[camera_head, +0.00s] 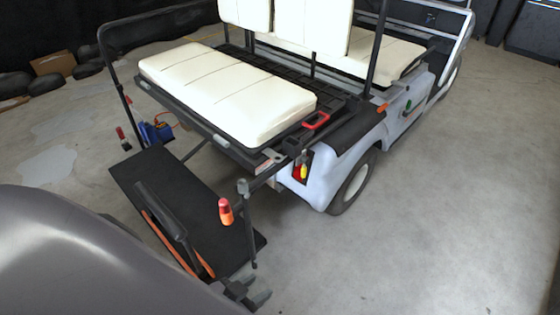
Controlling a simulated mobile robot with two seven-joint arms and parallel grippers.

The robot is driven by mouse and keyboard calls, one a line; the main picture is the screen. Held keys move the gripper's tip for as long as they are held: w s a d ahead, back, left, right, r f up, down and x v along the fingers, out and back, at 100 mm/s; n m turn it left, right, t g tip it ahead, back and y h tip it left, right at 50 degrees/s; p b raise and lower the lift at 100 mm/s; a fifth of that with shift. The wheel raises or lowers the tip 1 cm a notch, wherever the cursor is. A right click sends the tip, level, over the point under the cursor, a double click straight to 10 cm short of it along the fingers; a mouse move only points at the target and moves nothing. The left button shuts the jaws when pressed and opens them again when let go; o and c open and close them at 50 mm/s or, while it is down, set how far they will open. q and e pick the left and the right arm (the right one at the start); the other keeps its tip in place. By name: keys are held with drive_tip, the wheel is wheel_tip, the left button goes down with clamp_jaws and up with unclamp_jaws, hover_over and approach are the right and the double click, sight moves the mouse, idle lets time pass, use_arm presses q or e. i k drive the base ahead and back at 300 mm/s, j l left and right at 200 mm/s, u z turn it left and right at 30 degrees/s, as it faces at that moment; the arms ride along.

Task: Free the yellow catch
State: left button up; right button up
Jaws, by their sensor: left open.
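A small yellow piece (303,171), which looks like the yellow catch, shows at the cart's rear corner beside the red tail light (296,174). It is too small to tell how it is fastened. My left gripper (258,294) is low at the bottom of the view, open and empty. In the picture it is below the yellow piece and well apart from it, near the corner of the black footboard. My right gripper is out of view.
The cart carries cream seats (225,85), a red handle (317,121) and a black rear footboard (205,190). The floor to the right is clear.

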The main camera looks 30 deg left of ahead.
sight(304, 168)
drive_tip(key=i+l+u, duration=0.25)
drive_tip(key=u, duration=0.25)
drive_tip(key=i+l+u, duration=0.25)
drive_tip(key=l+u, duration=0.25)
drive_tip(key=i+l+u, duration=0.2)
drive_tip(key=u, duration=0.3)
drive_tip(key=i+l+u, duration=0.1)
drive_tip(key=l+u, duration=0.15)
drive_tip(key=l, duration=0.4)
drive_tip(key=l+u, duration=0.25)
drive_tip(key=l, duration=0.35)
drive_tip(key=u, duration=0.35)
drive_tip(key=l+u, duration=0.6)
drive_tip(key=u, duration=0.25)
drive_tip(key=k+l+u, duration=0.2)
drive_tip(key=l, duration=0.15)
drive_tip(key=l+u, duration=0.15)
drive_tip(key=l, duration=0.25)
drive_tip(key=k+l+u, duration=0.1)
drive_tip(key=l, duration=0.25)
drive_tip(key=k+l, duration=0.15)
drive_tip(key=l, duration=0.2)
drive_tip(key=u, duration=0.05)
